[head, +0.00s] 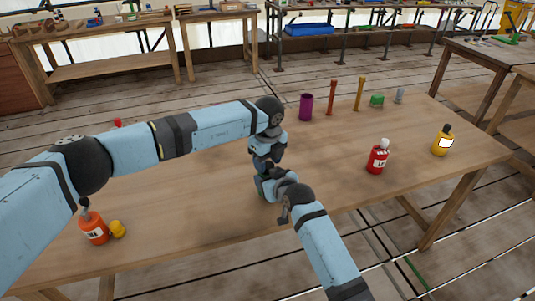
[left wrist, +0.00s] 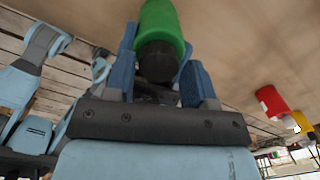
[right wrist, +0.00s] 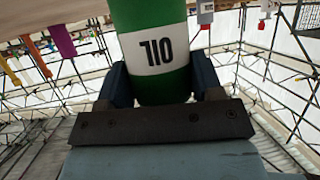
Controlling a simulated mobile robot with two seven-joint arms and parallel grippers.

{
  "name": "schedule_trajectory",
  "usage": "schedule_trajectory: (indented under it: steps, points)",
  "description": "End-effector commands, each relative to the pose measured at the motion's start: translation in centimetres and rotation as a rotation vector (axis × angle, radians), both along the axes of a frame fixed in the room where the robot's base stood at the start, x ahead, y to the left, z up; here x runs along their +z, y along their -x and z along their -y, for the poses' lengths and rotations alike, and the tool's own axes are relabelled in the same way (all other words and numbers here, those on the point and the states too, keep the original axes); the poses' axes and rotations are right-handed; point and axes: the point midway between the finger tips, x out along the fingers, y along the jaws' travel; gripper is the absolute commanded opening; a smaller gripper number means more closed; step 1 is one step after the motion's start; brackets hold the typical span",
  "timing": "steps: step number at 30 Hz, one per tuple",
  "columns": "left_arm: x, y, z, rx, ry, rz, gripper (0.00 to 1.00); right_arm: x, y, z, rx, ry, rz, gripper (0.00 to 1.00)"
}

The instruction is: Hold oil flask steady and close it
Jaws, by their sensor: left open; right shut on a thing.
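The green oil flask (right wrist: 155,85) with a white label shows in the right wrist view, its lettering upside down. My right gripper (right wrist: 158,85) is shut around its body. In the left wrist view the flask (left wrist: 162,22) points a dark round end (left wrist: 158,62) toward my left gripper (left wrist: 158,70). The left fingers are open, one on each side of that dark end; I cannot tell whether they touch it. I also cannot tell whether the dark end is a cap fully seated. In the head view my arms hide the flask and both fingertips.
On the table (head: 200,190) stand a red bottle (head: 377,160), a yellow bottle (head: 442,142) and an orange bottle (head: 93,230) beside a yellow cap (head: 118,229). The table's right front is clear.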

Motion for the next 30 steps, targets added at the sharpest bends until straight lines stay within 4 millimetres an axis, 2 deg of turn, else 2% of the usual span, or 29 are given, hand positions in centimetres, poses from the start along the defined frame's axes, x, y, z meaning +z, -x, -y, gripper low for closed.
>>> schedule_trajectory:
  steps: [7, 8, 12, 13, 17, 20, 27, 30]
  points:
    - [-0.07, 0.00, -0.01, 0.000, 0.000, 0.000, 0.50, 0.06, -0.01, -0.02, 0.000, 0.000, 0.001, 0.00]
    - [-0.07, 0.00, -0.01, 0.000, 0.000, 0.000, 0.46, 0.06, -0.01, -0.02, 0.000, 0.000, 0.001, 0.00]
    - [-0.06, 0.00, -0.02, 0.000, 0.000, 0.000, 0.13, 0.05, -0.01, -0.03, 0.000, 0.000, 0.001, 0.00]
    - [-0.05, 0.00, -0.01, 0.000, 0.000, 0.000, 0.12, 0.05, -0.01, -0.03, 0.000, 0.000, 0.001, 0.00]
    - [-0.04, -0.01, -0.02, -0.003, 0.000, 0.000, 0.11, 0.05, 0.00, -0.04, 0.000, 0.000, 0.001, 0.00]
    - [-0.02, -0.04, -0.02, -0.068, -0.003, -0.001, 0.11, 0.05, 0.01, -0.05, 0.001, -0.001, 0.001, 0.00]
    - [-0.05, -0.06, -0.01, -0.450, -0.017, -0.007, 0.11, 0.04, 0.02, -0.07, 0.001, -0.001, 0.001, 0.00]
    - [-0.06, -0.07, 0.01, -0.551, -0.021, -0.008, 0.11, 0.04, 0.02, -0.07, 0.001, -0.001, 0.001, 0.00]
